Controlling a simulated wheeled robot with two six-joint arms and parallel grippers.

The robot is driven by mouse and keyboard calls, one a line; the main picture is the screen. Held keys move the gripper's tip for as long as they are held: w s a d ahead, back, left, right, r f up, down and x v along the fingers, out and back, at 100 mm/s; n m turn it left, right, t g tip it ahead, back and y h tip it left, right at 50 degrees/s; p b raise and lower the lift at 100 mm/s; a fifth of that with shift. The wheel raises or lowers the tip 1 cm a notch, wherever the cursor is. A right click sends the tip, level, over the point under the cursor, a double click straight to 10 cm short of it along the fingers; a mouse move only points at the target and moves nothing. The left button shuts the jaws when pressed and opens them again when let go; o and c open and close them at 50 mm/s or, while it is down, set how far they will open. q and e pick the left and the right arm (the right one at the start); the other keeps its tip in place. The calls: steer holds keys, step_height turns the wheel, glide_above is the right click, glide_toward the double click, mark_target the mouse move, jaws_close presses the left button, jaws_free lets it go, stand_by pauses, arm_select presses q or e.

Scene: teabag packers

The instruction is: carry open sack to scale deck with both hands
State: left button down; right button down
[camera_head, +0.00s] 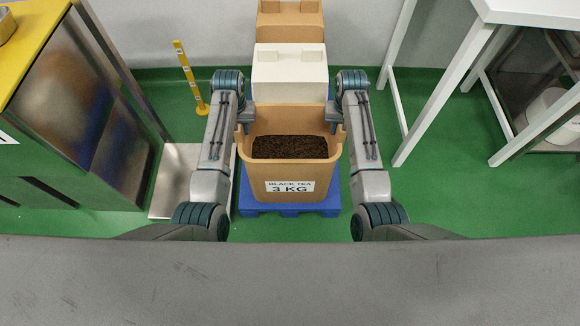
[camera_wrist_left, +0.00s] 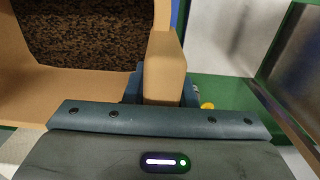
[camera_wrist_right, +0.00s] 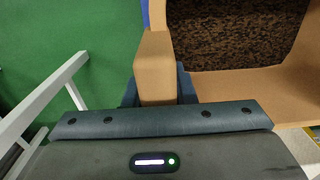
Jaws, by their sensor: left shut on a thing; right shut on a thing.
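The open sack (camera_head: 290,174) is tan, labelled "BLACK TEA 3 KG", and dark tea shows inside it. It is upright over the blue pallet (camera_head: 322,205); I cannot tell whether it touches the pallet. My left gripper (camera_head: 246,116) is shut on the sack's left ear, which shows in the left wrist view (camera_wrist_left: 164,66). My right gripper (camera_head: 334,116) is shut on the right ear, which shows in the right wrist view (camera_wrist_right: 154,66). The fingertips are partly hidden by the ears. The scale deck (camera_head: 180,180) is a flat metal plate on the floor, left of the sack.
A white sack (camera_head: 289,72) and another tan sack (camera_head: 290,22) stand behind. A yellow post (camera_head: 187,72) rises behind the deck. A metal-sided cabinet (camera_head: 80,110) stands at left, and a white-legged table (camera_head: 440,100) at right. Green floor (camera_head: 430,195) is clear at right.

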arm_select(q)
steer(key=shift+w+r, duration=0.1)
steer(key=shift+r, duration=0.15)
arm_select(e)
steer(key=shift+w+r, duration=0.15)
steer(key=shift+r, duration=0.1)
